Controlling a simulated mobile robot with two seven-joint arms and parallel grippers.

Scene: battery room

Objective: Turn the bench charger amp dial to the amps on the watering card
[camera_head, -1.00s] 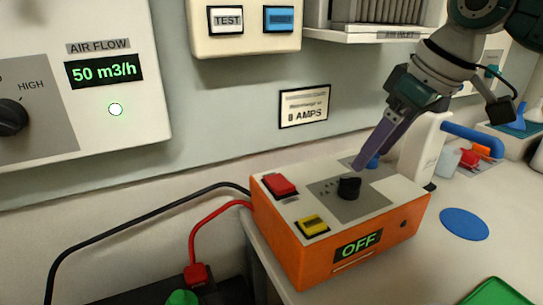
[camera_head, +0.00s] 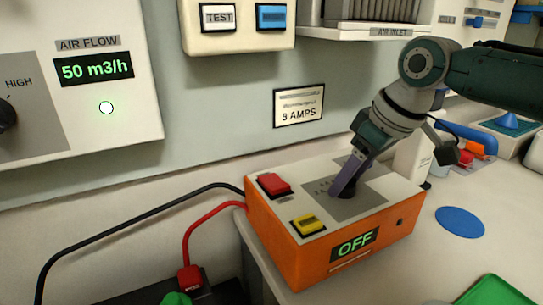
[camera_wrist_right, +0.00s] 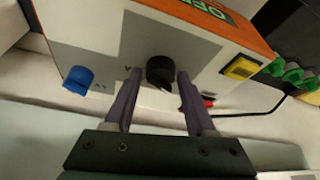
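The orange bench charger (camera_head: 318,268) stands on the bench, its display reading OFF. Its black amp dial (camera_head: 350,193) sits on a grey panel on top, partly covered by my right gripper (camera_head: 341,190). In the right wrist view, the dial (camera_wrist_right: 160,72) lies between the tips of the open right gripper (camera_wrist_right: 159,77), one purple finger on each side. I cannot tell whether the fingers touch it. The dial's scale marks are too small to read. The card (camera_head: 299,106) on the wall reads 8 AMPS. My left gripper is not in view.
A red button (camera_head: 273,184) and a yellow switch (camera_head: 309,224) sit left of the dial. A blue knob (camera_wrist_right: 78,80) shows on the charger in the wrist view. Black and red cables run left. A blue disc (camera_head: 461,222) lies on clear bench at right.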

